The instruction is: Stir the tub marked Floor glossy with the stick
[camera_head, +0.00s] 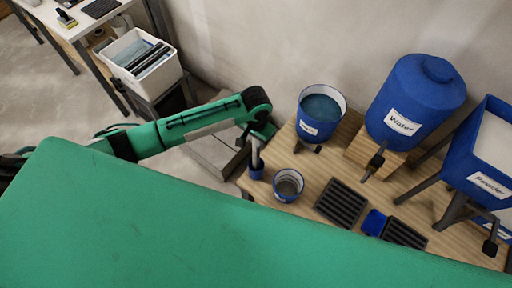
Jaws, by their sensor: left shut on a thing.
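A large blue tub (313,127) with bluish contents and a white label stands at the back of the wooden table; the label is too small to read. A smaller blue tub (288,186) with greyish contents stands nearer, its label also unreadable. A grey stick (255,153) stands upright in a narrow blue holder (256,173) at the table's left. My left gripper (257,139) is at the stick's upper end and appears shut on it; its fingers are small and partly hidden by my wrist. My right gripper is not in view.
A blue Water container (416,100) with a tap stands on a wooden block, and a blue Powder hopper (490,150) stands at right. Dark ridged trays (341,203) lie in front. A white bin (141,62) is at left. My green body hides the near table.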

